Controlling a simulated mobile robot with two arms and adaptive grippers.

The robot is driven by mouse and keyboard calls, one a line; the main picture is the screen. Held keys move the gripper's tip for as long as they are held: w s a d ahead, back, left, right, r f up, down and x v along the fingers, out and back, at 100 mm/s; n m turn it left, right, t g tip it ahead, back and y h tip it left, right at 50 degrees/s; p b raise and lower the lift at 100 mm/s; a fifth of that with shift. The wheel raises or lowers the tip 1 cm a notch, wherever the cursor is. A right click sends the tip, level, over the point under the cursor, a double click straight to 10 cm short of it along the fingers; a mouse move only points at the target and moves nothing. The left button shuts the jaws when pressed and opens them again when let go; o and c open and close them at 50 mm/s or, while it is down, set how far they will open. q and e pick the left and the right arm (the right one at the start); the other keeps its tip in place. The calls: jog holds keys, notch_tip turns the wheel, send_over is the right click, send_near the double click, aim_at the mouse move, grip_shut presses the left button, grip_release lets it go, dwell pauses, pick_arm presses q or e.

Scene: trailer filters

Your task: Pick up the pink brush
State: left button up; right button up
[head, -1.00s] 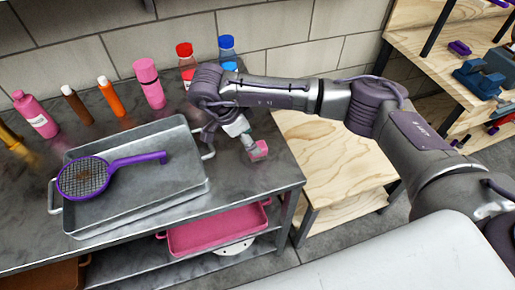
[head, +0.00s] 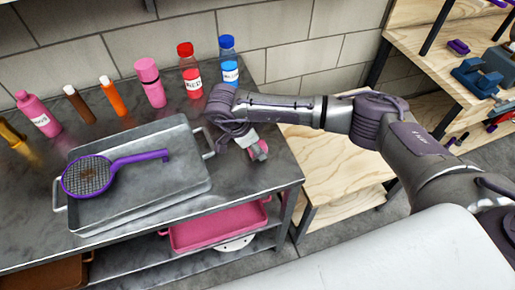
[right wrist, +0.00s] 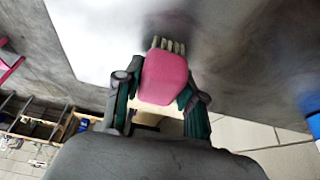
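The pink brush (head: 263,151) is at the right end of the dark metal table, partly covered by my right gripper (head: 252,148). In the right wrist view the brush (right wrist: 165,78) shows a pink block with pale bristles at its far end and a cream part below. The fingers of my right gripper (right wrist: 160,98) stand on either side of it, with teal pads close to its sides. I cannot tell whether they grip it. My left gripper is not in view.
A grey metal tray (head: 195,185) with a purple strainer (head: 88,176) lies left of the brush. Several bottles, including a red-capped one (head: 190,72), stand along the wall. A pink tray (head: 220,229) sits on the lower shelf. A wooden shelf unit (head: 325,165) stands right.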

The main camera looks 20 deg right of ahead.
aim_at(264, 146)
jog(key=shift+c, duration=1.4)
jog(key=shift+r, duration=0.15)
jog(key=shift+r, duration=0.3)
jog(key=r, duration=0.2)
jog(key=s+r+b, duration=0.1)
jog(key=shift+d+r, duration=0.1)
jog(key=shift+r, duration=0.3)
jog(key=s+r, duration=0.2)
jog(key=s, duration=0.1)
jog(key=s+d+r, duration=0.1)
jog(key=s+r, duration=0.1)
jog(key=s, duration=0.2)
jog(key=s+d+r, duration=0.1)
jog(key=s+r, duration=0.1)
jog(key=s, duration=0.1)
jog(key=shift+s+d+r+b, duration=0.2)
jog(key=shift+s+b, duration=0.05)
jog(key=shift+b, duration=0.15)
